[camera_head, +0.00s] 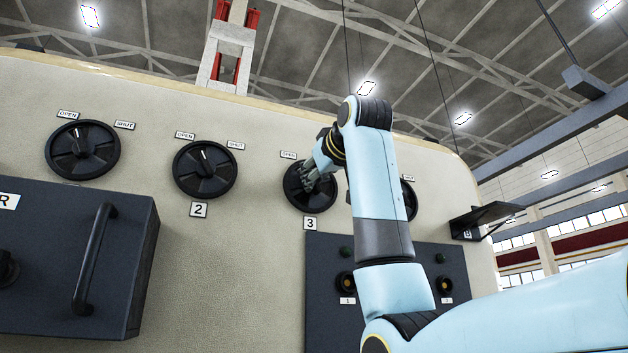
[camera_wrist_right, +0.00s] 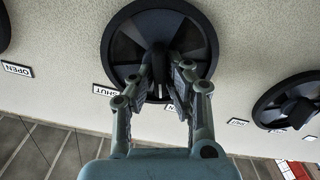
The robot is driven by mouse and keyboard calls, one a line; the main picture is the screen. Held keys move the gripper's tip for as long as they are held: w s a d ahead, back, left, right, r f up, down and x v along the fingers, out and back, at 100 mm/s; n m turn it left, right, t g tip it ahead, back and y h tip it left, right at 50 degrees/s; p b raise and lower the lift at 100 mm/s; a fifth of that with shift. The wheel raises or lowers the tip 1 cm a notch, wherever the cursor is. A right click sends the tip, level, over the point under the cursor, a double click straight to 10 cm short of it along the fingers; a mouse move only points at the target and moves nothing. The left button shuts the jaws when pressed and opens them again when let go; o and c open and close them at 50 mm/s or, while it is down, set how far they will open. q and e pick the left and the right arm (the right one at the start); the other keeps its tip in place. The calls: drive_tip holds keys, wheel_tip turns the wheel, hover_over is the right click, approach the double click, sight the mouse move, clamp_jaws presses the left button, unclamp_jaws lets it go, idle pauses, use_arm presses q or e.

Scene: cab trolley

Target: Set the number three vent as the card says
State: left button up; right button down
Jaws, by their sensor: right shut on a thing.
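The number three vent (camera_head: 301,199) is a round black dial on the cream wall, above a "3" plate (camera_head: 310,223). Its OPEN label (camera_head: 288,155) shows at upper left. In the right wrist view the vent (camera_wrist_right: 205,40) fills the upper middle, with a SHUT label (camera_wrist_right: 105,90) beside it. My right gripper (camera_head: 311,178) is at the dial's middle. In the right wrist view its fingers (camera_wrist_right: 158,75) close on the vent's central knob (camera_wrist_right: 157,55). My left gripper is out of view. I see no readable card.
The number two vent (camera_head: 184,181) and another vent (camera_head: 60,160) are to the left, both pointers roughly upward. A fourth dial (camera_head: 410,206) is partly behind my arm. A dark box with a handle (camera_head: 94,258) juts out lower left. A dark panel (camera_head: 325,265) lies below.

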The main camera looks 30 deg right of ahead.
drive_tip(key=m+b, duration=0.2)
drive_tip(key=m, duration=0.3)
drive_tip(key=shift+d+b, duration=0.15)
drive_tip(key=shift+b, duration=0.15)
drive_tip(key=m+b, duration=0.2)
drive_tip(key=m, duration=0.3)
drive_tip(key=shift+d, duration=0.15)
idle(0.3)
drive_tip(key=c, duration=1.4)
unclamp_jaws()
drive_tip(key=shift+s, duration=0.1)
drive_tip(key=shift+o, duration=0.2)
